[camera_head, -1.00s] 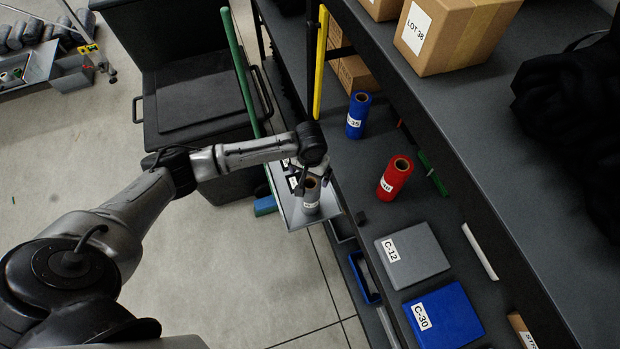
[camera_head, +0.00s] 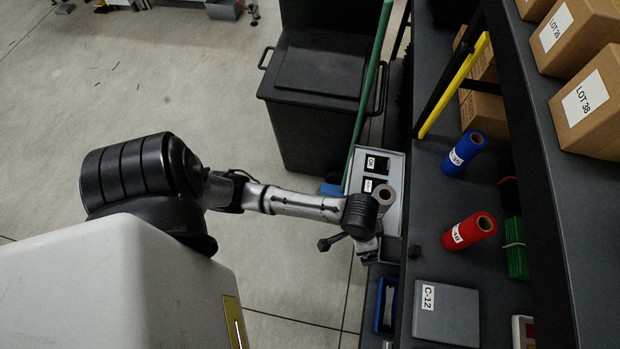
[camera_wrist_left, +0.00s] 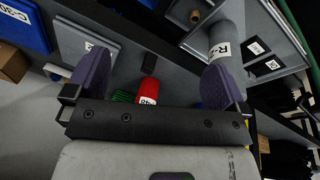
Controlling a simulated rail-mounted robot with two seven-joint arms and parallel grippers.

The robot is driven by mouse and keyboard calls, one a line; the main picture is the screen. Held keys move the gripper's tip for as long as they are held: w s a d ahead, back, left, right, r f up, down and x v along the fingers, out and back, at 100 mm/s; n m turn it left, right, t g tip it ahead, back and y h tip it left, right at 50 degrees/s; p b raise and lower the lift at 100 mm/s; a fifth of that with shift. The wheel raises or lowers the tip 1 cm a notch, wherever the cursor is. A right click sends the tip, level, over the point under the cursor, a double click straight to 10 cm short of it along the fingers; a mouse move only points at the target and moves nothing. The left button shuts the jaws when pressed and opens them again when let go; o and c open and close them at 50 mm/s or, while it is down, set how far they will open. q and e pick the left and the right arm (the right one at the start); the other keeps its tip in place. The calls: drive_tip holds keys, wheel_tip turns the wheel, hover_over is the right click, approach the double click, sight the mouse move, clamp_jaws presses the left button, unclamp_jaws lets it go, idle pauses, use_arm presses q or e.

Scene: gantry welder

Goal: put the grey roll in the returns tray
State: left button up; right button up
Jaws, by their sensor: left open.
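The grey roll (camera_head: 385,196) stands in a grey tray (camera_head: 396,160) at the shelf's left edge, beside black labelled items. In the left wrist view, the grey roll (camera_wrist_left: 225,42) with a white label shows at the upper right, in the tray (camera_wrist_left: 192,42). My left gripper (camera_head: 350,248) is open and empty, just in front of the roll and apart from it. Its spread fingers (camera_wrist_left: 155,82) show nothing between them in their grip. My arm's end hides part of the tray's near end. My right gripper is not in view.
A red roll (camera_head: 468,231), a blue roll (camera_head: 464,153) and a grey C-12 box (camera_head: 446,312) are on the shelf. A green pole (camera_head: 371,75) rises by the tray. A black bin (camera_head: 318,95) stands behind. The floor at left is open.

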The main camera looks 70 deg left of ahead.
use_arm(q)
drive_tip(key=s+a+r+y, duration=0.1)
drive_tip(key=s+a, duration=0.1)
drive_tip(key=s, duration=0.5)
drive_tip(key=s+a+r+t, duration=0.1)
drive_tip(key=s+a+r, duration=0.1)
drive_tip(key=s, duration=0.5)
drive_tip(key=shift+r+t+y, duration=0.2)
drive_tip(key=shift+t+y, duration=0.1)
drive_tip(key=shift+y, duration=0.1)
drive_tip(key=shift+w, duration=0.1)
